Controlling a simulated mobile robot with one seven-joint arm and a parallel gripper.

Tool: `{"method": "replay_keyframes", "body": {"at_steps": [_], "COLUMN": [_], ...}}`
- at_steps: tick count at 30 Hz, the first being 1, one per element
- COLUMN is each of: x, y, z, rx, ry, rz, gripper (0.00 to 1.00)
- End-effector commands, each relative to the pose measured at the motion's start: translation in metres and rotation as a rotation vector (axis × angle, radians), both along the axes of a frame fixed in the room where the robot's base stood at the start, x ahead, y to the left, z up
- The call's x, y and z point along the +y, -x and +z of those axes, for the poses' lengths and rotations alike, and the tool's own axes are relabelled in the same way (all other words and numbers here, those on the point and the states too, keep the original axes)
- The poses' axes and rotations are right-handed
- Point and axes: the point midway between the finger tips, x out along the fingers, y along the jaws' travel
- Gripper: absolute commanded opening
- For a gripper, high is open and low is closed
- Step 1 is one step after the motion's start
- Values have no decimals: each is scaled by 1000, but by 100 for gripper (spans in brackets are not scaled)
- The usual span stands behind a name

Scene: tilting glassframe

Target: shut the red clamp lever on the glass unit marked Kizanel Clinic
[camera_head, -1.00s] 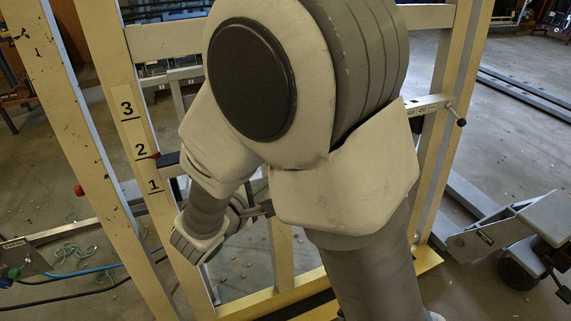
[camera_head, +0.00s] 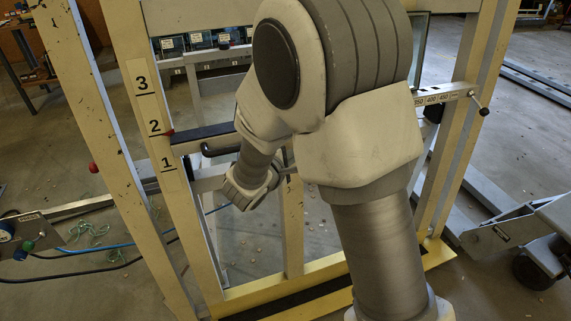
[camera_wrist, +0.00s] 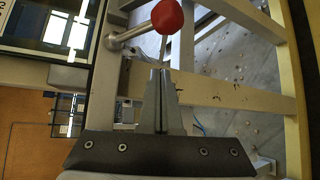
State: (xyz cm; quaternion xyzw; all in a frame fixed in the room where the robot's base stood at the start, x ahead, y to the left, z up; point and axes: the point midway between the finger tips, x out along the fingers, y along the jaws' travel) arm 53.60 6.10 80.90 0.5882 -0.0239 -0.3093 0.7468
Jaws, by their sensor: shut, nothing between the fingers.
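In the wrist view a red ball knob (camera_wrist: 167,16) sits on a metal lever rod (camera_wrist: 130,34) reaching in from the left. My gripper (camera_wrist: 162,76) is shut and empty, its fingertips pointing at the knob and just below it in the picture; I cannot tell whether they touch. A dark-framed glass pane (camera_wrist: 45,24) is at the upper left of this view. No Kizanel Clinic marking can be read. In the head view a small red part (camera_head: 168,132) shows beside the number 2, and my arm hides much of the middle.
A yellow frame (camera_head: 128,60) with posts and a base bar surrounds my arm. Another red knob (camera_head: 93,168) is on its left post. A measuring bar (camera_head: 440,97) with a handle projects at right. Cables (camera_head: 85,262) lie on the floor at left.

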Motion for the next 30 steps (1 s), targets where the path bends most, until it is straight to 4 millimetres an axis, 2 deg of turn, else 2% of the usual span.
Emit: {"method": "replay_keyframes", "body": {"at_steps": [4,11,30], "x": [-14,-25,-27], "y": [12,23,26], "z": [8,15,21], "rx": [-1,0,26], "ry": [0,-1,5], "rz": [0,0,-1], "gripper": [0,0,0]}}
